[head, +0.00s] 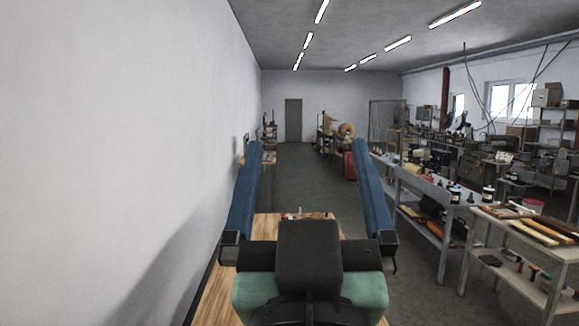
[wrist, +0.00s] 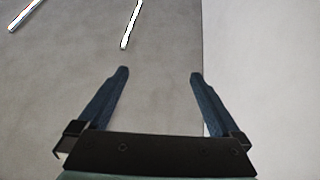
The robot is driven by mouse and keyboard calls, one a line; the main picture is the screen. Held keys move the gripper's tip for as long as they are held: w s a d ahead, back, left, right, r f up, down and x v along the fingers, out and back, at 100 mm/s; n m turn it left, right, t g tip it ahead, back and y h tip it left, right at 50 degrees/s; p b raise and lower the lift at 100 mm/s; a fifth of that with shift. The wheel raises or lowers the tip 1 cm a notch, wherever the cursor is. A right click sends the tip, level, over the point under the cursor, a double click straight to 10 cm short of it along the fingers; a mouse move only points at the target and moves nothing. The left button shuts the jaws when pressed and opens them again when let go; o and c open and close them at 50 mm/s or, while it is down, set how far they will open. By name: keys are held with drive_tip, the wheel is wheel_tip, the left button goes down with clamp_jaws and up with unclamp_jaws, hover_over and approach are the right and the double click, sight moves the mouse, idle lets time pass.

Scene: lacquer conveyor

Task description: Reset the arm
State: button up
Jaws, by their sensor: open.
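My gripper (head: 306,165) fills the lower middle of the head view, with its two blue fingers spread wide and pointing up and away. Nothing is between the fingers. In the wrist view my gripper (wrist: 158,75) is also open and empty, with the ceiling and a pale wall behind it. The gripper is raised in the air and touches nothing that I can see. Its dark body hides part of the wooden table below.
A wooden table top (head: 262,228) lies under my gripper, with small items at its far edge. A white wall (head: 110,150) runs close along the left. Workbenches (head: 428,205) with tools and jars line the right. The grey floor aisle (head: 305,180) ahead is clear.

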drive_tip(key=s+a+r+t, duration=0.1)
drive_tip(key=s+r+t, duration=0.2)
drive_tip(key=s+r, duration=0.2)
drive_tip(key=shift+s+a+r+y, duration=0.3)
drive_tip(key=shift+r+y, duration=0.1)
drive_tip(key=shift+r, duration=0.35)
